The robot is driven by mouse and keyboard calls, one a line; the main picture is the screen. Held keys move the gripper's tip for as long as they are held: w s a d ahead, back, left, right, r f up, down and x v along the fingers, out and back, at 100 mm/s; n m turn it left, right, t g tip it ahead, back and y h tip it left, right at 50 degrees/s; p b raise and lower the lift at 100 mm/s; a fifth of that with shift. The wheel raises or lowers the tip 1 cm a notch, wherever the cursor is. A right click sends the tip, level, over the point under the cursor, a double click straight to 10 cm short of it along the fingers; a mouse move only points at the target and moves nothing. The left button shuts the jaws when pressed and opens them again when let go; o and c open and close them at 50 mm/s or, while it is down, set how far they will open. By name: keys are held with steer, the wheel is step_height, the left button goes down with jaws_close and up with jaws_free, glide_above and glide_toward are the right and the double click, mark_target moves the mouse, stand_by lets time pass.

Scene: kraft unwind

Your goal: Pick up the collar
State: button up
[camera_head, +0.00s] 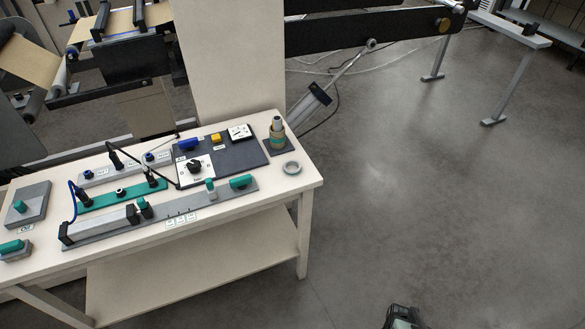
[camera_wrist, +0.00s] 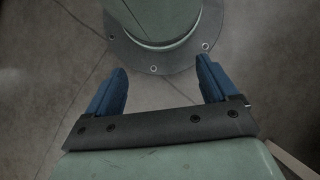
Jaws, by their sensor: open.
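In the head view only a dark and pale green part of my arm shows at the bottom edge, well apart from the bench.
The bench (camera_head: 235,205) also carries a dark control panel (camera_head: 245,156), a long grey rail (camera_head: 165,222) with green-handled parts, a green strip (camera_head: 110,196) and cables. A cream column (camera_head: 228,60) rises behind it. Open floor (camera_head: 420,190) lies to the right.

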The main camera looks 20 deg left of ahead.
steer(key=w+a+r+m+t+h, duration=0.1)
steer(key=w+r+m+t, duration=0.15)
steer(key=w, duration=1.15)
steer(key=w+a+r+m+t+h, duration=0.1)
steer(key=w+r+m+t, duration=0.15)
steer(key=w, duration=1.05)
steer(key=w+a+r+m+t, duration=0.2)
steer(key=w+a+r, duration=0.2)
steer(key=w+r, duration=0.3)
steer(key=w+a+r+m+t, duration=0.1)
steer(key=w+a+r, duration=0.35)
steer(key=w, duration=0.55)
step_height(320, 180, up, 37)
steer(key=m+g+y, duration=0.1)
steer(key=m+y, duration=0.1)
steer(key=m, duration=0.6)
glide_above(294, 170)
steer(key=f, duration=0.8)
steer(key=shift+a+f, duration=0.15)
steer(key=shift+a, duration=0.2)
steer(key=shift+d+f, duration=0.15)
steer(key=shift+f, duration=1.2)
steer(key=shift+d+f, duration=0.15)
steer(key=shift+f, duration=1.15)
steer(key=c, duration=1.1)
steer(key=shift+c, duration=0.2)
